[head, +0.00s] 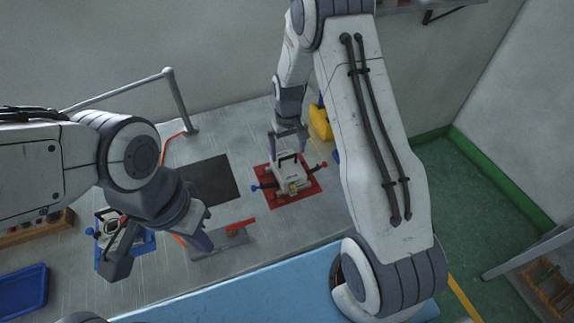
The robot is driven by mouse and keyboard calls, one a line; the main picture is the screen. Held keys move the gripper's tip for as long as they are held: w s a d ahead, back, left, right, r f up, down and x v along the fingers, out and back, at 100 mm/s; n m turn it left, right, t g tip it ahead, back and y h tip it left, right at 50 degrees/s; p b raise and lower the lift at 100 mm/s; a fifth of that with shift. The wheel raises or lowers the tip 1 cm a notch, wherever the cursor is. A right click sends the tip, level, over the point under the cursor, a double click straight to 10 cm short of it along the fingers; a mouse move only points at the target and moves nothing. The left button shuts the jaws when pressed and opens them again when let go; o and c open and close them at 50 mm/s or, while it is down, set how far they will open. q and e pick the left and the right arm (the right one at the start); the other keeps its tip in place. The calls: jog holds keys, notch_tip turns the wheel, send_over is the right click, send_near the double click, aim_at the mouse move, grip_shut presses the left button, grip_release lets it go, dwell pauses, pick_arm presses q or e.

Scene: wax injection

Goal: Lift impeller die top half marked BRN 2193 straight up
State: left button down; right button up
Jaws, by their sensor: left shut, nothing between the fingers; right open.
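A pale grey die (291,178) with a dark handle on top sits on a red mat (298,201). Blue and red knobs stick out at its sides. Its BRN 2193 marking is too small to read, and its two halves cannot be told apart. My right gripper (288,147) is open, with its fingers just above or around the die's handle; contact cannot be told. My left gripper (158,252) is shut and empty, over the left part of the bench, and partly hides what is beneath it.
Another die (108,222) lies in a blue holder at left, partly hidden by my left arm. A black mat (208,180) lies left of the red mat. A grey plate with a red handle (238,227) is nearby. A yellow object (320,122) stands behind, right. A blue tray (22,293) is at lower left.

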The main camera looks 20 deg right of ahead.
aim_at(287, 157)
jog(key=shift+w+f+p, duration=0.1)
jog(key=shift+f+p, duration=0.55)
jog(key=shift+f, duration=1.2)
grip_shut()
jog(key=shift+r, duration=0.2)
